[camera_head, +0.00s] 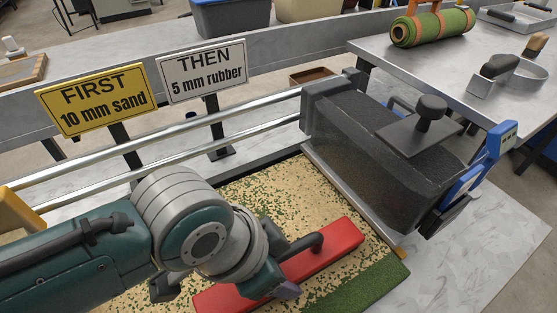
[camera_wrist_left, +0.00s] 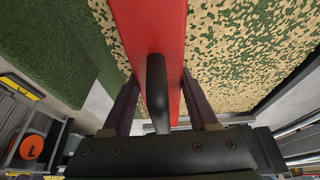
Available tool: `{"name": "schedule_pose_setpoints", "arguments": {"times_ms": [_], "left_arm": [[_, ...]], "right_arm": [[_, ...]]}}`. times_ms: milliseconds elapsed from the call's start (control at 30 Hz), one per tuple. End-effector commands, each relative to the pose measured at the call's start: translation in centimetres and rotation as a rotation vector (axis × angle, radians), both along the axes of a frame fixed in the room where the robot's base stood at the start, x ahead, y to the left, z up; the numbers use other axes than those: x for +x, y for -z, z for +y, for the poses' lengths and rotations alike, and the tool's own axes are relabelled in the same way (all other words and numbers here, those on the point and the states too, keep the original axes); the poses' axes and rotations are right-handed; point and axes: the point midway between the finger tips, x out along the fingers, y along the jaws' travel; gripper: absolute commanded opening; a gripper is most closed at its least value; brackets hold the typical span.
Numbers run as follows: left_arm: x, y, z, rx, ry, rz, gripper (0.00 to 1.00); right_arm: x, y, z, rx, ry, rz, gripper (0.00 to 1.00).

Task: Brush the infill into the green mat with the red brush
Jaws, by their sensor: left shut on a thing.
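The green mat (camera_head: 372,290) lies on the bench. Tan infill (camera_head: 268,195) covers much of it in speckles with green showing through. A bare green strip shows at its near right corner and at the left of the left wrist view (camera_wrist_left: 45,40). The red brush (camera_head: 335,250) lies across the speckled part, its long red block also seen in the left wrist view (camera_wrist_left: 150,20). My left gripper (camera_head: 278,282) is shut on the brush's black handle (camera_wrist_left: 157,75), which sits between its fingers. The brush's underside is hidden. My right gripper is not in view.
A dark hopper (camera_head: 345,140) with blue brackets stands at the mat's far right end, beside metal rails (camera_head: 240,112). A yellow sign (camera_head: 95,98) reads "FIRST 10 mm sand"; a white sign (camera_head: 203,72) reads "THEN 5 mm rubber". A rolled green turf (camera_head: 435,27) lies on the right table.

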Motion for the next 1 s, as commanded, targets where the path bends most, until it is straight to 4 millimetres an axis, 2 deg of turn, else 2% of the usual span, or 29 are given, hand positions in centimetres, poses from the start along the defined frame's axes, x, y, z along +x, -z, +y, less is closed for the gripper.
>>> {"name": "schedule_pose_setpoints", "arguments": {"times_ms": [167,467,1000], "left_arm": [[1.0,0.1,-1.3,-0.001,-0.001,-0.003,0.00],[0.9,-0.1,-1.2,-0.001,-0.001,-0.001,0.00],[0.1,-0.2,4.4,0.001,-0.003,0.000,0.00]], "right_arm": [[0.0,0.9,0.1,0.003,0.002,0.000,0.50],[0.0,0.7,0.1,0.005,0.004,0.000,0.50],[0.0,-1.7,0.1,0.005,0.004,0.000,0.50]]}}
